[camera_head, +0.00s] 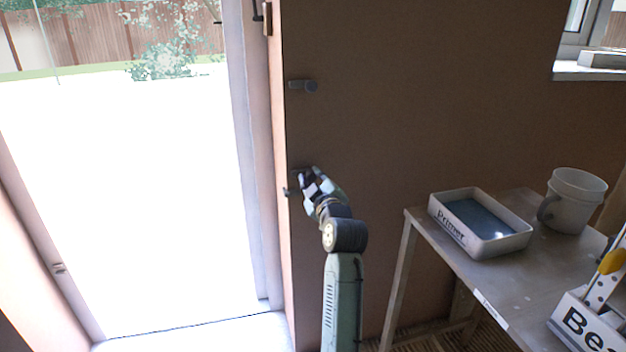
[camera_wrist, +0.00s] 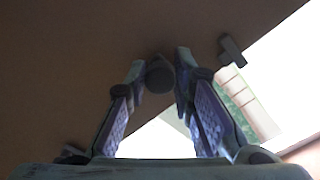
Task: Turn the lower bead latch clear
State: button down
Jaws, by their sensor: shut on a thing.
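My gripper (camera_head: 304,178) is at the brown wall beside the doorway, level with the lower bead latch. In the wrist view my gripper (camera_wrist: 161,68) has its two fingertips on either side of a dark round knob, the lower bead latch (camera_wrist: 159,76), and is shut on it. The fingers hide much of this latch in the head view. The upper bead latch (camera_head: 303,86), a small grey piece, sits higher on the same wall, apart from my gripper. The exact angle of the lower latch is hard to tell.
A bright open doorway (camera_head: 150,200) lies left of the wall edge. A small dark fitting (camera_head: 287,192) sits at that edge. On the right, a table (camera_head: 420,222) bears a primer tray (camera_head: 508,246), a grey mug (camera_head: 578,208) and a labelled box (camera_head: 590,322).

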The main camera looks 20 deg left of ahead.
jog(key=shift+m, duration=0.4)
jog(key=m+p, duration=0.1)
jog(key=m, duration=0.3)
jog(key=m+p, duration=0.2)
jog(key=m, duration=0.2)
jog(key=shift+a+m, duration=0.1)
jog(key=shift+m, duration=0.2)
jog(key=m+p, duration=0.2)
jog(key=m, duration=0.3)
jog(key=shift+p, duration=0.35)
jog(key=shift+m+p, duration=0.8)
jog(key=shift+m, duration=0.9)
jog(key=c, duration=1.4)
grip_release()
jog(key=shift+o, duration=0.2)
